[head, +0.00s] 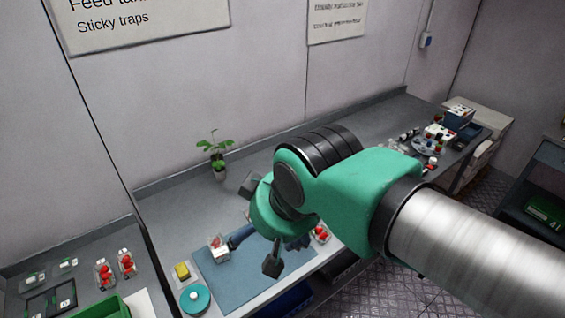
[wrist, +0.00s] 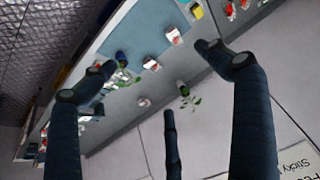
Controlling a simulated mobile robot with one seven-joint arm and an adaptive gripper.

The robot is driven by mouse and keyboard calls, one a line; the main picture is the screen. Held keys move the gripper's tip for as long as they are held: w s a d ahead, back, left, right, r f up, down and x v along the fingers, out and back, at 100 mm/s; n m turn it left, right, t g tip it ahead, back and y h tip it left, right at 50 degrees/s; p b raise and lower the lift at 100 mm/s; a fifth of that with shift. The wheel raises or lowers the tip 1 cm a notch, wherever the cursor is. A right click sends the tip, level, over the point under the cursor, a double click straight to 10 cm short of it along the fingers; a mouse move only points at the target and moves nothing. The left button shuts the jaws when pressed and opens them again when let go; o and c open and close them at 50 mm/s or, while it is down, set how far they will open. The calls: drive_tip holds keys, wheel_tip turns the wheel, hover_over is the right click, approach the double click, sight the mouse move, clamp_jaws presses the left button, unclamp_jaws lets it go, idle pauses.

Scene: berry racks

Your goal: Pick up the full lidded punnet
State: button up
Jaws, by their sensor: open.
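A clear punnet with red fruit (head: 218,249) stands on the blue mat (head: 212,275); it also shows in the wrist view (wrist: 173,36). Two more red-filled punnets, one (head: 103,273) and another (head: 127,262), stand on the left bench. I cannot tell which of these are lidded. My gripper (wrist: 158,85) is open and empty, its fingers spread, high above the bench and apart from every punnet. My arm hides part of the mat in the head view.
A yellow block (head: 182,271) and a teal round item (head: 195,299) stand left of the mat. A potted plant (head: 217,160) stands at the back. A green crate (head: 105,308) is at lower left. The bench's right end is crowded with small items.

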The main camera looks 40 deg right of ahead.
drive_tip(key=shift+w+r, duration=0.1)
drive_tip(key=w+d+r, duration=0.2)
drive_tip(key=w+d, duration=0.1)
drive_tip(key=w, duration=0.6)
drive_tip(key=w+d+r, duration=0.2)
drive_tip(key=w+d, duration=0.1)
drive_tip(key=w, duration=0.6)
drive_tip(key=w+d+f+g, duration=0.1)
drive_tip(key=w+d, duration=0.4)
drive_tip(key=w, duration=0.3)
drive_tip(key=w+d+f, duration=0.2)
drive_tip(key=w+d, duration=0.3)
drive_tip(key=w, duration=0.2)
drive_tip(key=w+d+f, duration=1)
drive_tip(key=w+d, duration=0.2)
drive_tip(key=d, duration=0.2)
drive_tip(key=w+d+f, duration=0.3)
drive_tip(key=d+f, duration=0.5)
drive_tip(key=w+d+f+g, duration=0.1)
drive_tip(key=w+d+f, duration=0.3)
drive_tip(key=d+f, duration=0.4)
drive_tip(key=shift+w+d+f+p, duration=0.15)
drive_tip(key=shift+d+f+p, duration=0.05)
drive_tip(key=shift+f+p, duration=0.1)
